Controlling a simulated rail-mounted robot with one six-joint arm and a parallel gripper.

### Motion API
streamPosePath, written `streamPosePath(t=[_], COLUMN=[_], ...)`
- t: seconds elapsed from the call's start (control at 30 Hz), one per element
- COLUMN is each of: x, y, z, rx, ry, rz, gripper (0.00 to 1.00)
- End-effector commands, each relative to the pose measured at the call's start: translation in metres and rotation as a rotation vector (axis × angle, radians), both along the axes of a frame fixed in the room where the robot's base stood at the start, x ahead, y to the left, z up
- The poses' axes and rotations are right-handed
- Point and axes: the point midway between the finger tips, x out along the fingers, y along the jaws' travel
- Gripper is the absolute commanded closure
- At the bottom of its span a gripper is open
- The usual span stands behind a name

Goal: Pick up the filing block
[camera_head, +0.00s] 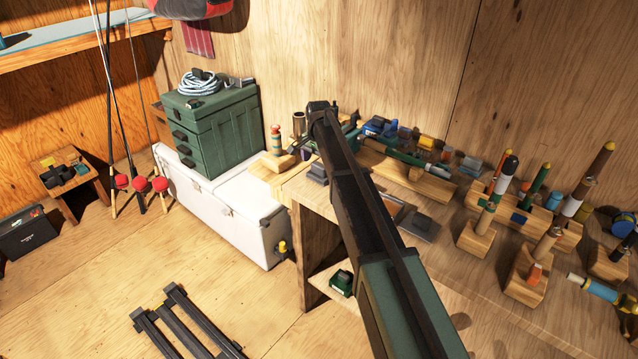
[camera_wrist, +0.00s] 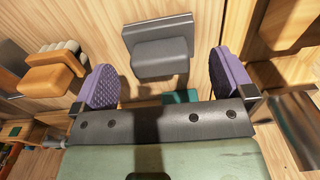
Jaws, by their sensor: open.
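A grey block with a raised flat back edge, which looks like the filing block (camera_wrist: 160,57), lies on the wooden bench in the wrist view. My gripper (camera_wrist: 164,75) is open, with one purple ridged finger pad to each side of the block. The pads appear apart from it, and I cannot tell how far above it they are. In the head view, a small grey block (camera_head: 318,173) beside my dark arm may be the same piece.
In the wrist view, a wooden piece with cream rolls (camera_wrist: 57,68) lies left and a wooden block (camera_wrist: 287,22) right. The head view shows a crowded bench with a long wooden rest (camera_head: 405,176) and rod stands (camera_head: 477,238). A green tackle box (camera_head: 213,125) sits on a white cooler (camera_head: 243,222).

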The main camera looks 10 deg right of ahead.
Motion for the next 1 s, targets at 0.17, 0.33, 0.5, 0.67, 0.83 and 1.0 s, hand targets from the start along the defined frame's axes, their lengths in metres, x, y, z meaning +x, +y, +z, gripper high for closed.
streamPosePath(t=[0.17, 0.33, 0.5, 0.67, 0.83, 1.0], x=[0.001, 0.002, 0.002, 0.002, 0.002, 0.002], y=[-0.001, -0.004, -0.004, -0.003, -0.003, -0.003], z=[-0.012, -0.048, -0.053, -0.05, -0.05, -0.05], rx=[0.0, 0.0, 0.0, 0.0, 0.0, 0.0], ry=[0.0, 0.0, 0.0, 0.0, 0.0, 0.0], rz=[0.0, 0.001, 0.001, 0.001, 0.001, 0.001], gripper=[0.0, 0.0, 0.0, 0.05, 0.31, 0.44])
